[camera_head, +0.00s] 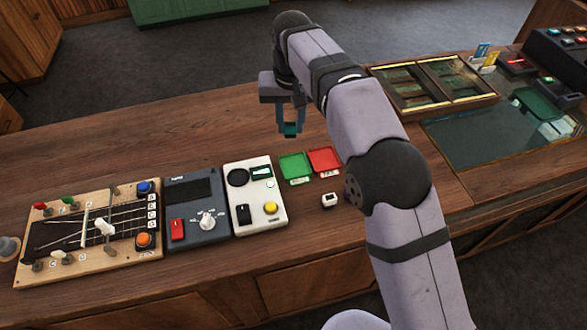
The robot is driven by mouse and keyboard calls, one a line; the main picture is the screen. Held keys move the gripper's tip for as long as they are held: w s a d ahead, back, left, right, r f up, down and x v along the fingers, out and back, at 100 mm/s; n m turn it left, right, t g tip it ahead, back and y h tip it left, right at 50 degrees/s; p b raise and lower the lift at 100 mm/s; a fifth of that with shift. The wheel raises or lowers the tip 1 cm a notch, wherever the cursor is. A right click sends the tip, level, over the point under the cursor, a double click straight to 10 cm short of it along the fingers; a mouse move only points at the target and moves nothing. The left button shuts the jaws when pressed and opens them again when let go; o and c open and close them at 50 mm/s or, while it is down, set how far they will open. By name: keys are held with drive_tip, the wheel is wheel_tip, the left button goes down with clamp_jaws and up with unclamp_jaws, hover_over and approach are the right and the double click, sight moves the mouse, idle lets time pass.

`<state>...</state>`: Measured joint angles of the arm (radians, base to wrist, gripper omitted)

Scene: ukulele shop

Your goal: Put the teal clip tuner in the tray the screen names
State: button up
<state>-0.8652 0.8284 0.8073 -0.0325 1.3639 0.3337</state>
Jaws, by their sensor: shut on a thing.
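My gripper (290,124) is shut on the teal clip tuner (291,131) and holds it above the wooden counter, behind the trays in the picture. A small green tray (296,168) and a small red tray (324,160) lie side by side on the counter, each with a small label in front. Both look empty. A white box (254,195) left of the green tray has a small lit screen (262,172), but its writing is too small to read. A grey box (196,207) beside it has a dark panel.
A small white block (330,200) with a dark face sits in front of the red tray. A stringed wooden board (92,238) with knobs stands at left. A partitioned wooden case (434,84) and glass counter top lie at right. The counter's back left is bare.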

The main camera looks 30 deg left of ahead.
drive_tip(key=shift+d+f+n, duration=0.7)
drive_tip(key=shift+d, duration=0.05)
drive_tip(key=shift+a+f+n, duration=0.1)
drive_tip(key=shift+n, duration=0.6)
drive_tip(key=shift+f+p, duration=1.5)
drive_tip(key=shift+f, duration=3.5)
drive_tip(key=shift+f, duration=0.2)
drive_tip(key=o, duration=1.1)
